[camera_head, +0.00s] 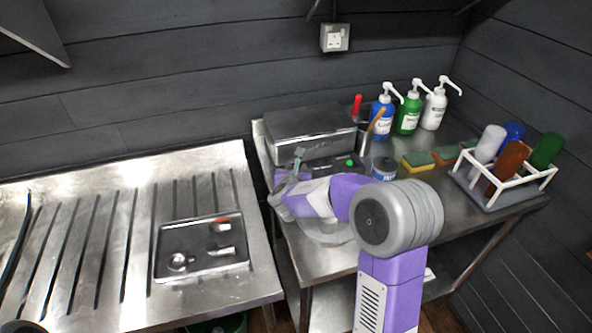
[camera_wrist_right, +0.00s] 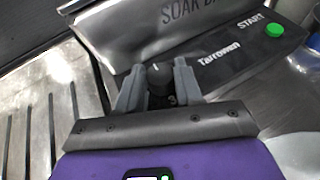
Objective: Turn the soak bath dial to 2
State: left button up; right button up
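The soak bath (camera_head: 310,133) is a steel box on the right-hand table. Its dark front panel (camera_wrist_right: 232,68) carries a green START button (camera_wrist_right: 275,30), which also shows in the head view. The dial (camera_wrist_right: 159,76) is a dark round knob with a small pale mark near its top. A digit that looks like 3 shows below it. My right gripper (camera_wrist_right: 158,72) has one grey finger on each side of the dial. I cannot tell whether the fingers touch it. In the head view my right arm hides the dial. My left gripper is in no view.
A steel drainer (camera_head: 205,190) with a tray (camera_head: 165,262) of small items lies left. Behind my arm stand a tool pot (camera_head: 364,140), pump bottles (camera_head: 408,112), sponges (camera_head: 418,161) and a white bottle rack (camera_head: 495,207).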

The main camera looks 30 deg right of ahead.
jog(key=c, duration=0.4)
jog(key=m+g+h+p, duration=0.2)
jog(key=shift+w+a+r+m+h, duration=0.2)
jog(key=shift+m+h, duration=0.1)
jog(key=shift+m, duration=0.1)
jog(key=m+g+h+p, duration=0.1)
jog(key=g+p, duration=0.1)
jog(key=m+g+h+p, duration=0.1)
jog(key=m+g+p, duration=0.2)
jog(key=m+p, duration=0.1)
jog(key=shift+w+a+g+h, duration=0.15)
jog(key=shift+w+g+h, duration=0.15)
jog(key=shift+g+h, duration=0.1)
jog(key=m+g+p, duration=0.2)
jog(key=shift+w+m+g, duration=0.15)
jog(key=shift+m+g, duration=0.15)
jog(key=shift+f+m+g+p, duration=0.15)
jog(key=shift+m+g+p, duration=0.5)
jog(key=shift+m+g, duration=0.4)
jog(key=shift+w+g, duration=0.1)
jog(key=shift+g, duration=0.25)
